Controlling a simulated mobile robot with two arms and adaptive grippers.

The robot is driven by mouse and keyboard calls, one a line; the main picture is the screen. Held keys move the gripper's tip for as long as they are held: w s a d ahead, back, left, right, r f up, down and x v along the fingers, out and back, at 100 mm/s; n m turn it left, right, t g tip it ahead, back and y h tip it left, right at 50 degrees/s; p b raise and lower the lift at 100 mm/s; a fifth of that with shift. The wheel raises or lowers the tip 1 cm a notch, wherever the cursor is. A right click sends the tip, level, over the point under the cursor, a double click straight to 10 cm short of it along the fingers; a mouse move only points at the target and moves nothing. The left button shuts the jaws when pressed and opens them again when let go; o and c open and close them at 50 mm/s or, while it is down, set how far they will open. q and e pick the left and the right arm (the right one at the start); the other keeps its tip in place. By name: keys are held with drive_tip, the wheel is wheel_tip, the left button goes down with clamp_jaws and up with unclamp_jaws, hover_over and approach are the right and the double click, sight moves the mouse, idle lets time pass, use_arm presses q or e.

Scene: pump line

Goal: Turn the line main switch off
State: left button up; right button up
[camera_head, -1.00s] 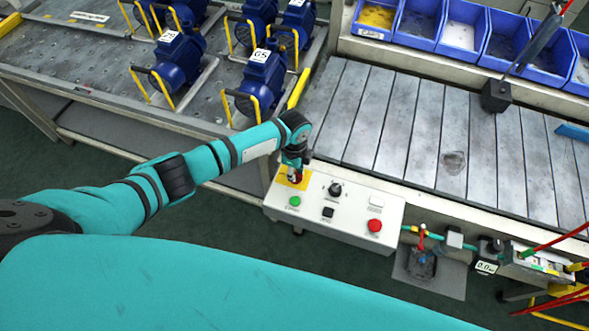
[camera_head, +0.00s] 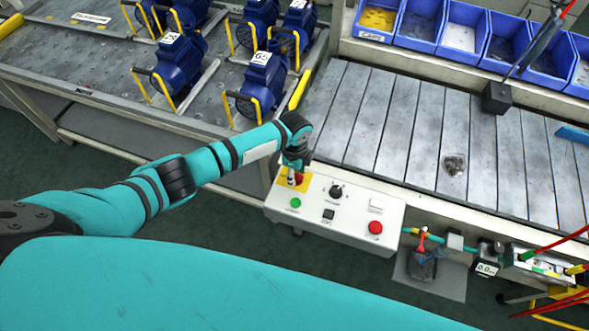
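The white control box (camera_head: 345,233) stands at the front edge of the slatted bench. A yellow plate (camera_head: 285,184) with a red switch handle, the likely main switch (camera_head: 297,180), is at its upper left corner. My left gripper (camera_head: 295,172) points down right at that handle and partly covers it. The fingers are too small and hidden to tell whether they are open or shut on it. The panel also has a green button (camera_head: 295,203), a black rotary knob (camera_head: 336,192), a black square button (camera_head: 328,214) and a red button (camera_head: 375,227). My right gripper is not in view.
Blue pumps with yellow handles (camera_head: 263,80) stand on the table at upper left. Blue bins (camera_head: 417,22) line the back of the slatted bench (camera_head: 420,130). A red-handled valve (camera_head: 423,236) and a gauge (camera_head: 486,268) sit right of the box.

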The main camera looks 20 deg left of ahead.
use_arm(q)
wheel_tip(320, 180, up, 12)
idle(0.5)
idle(0.3)
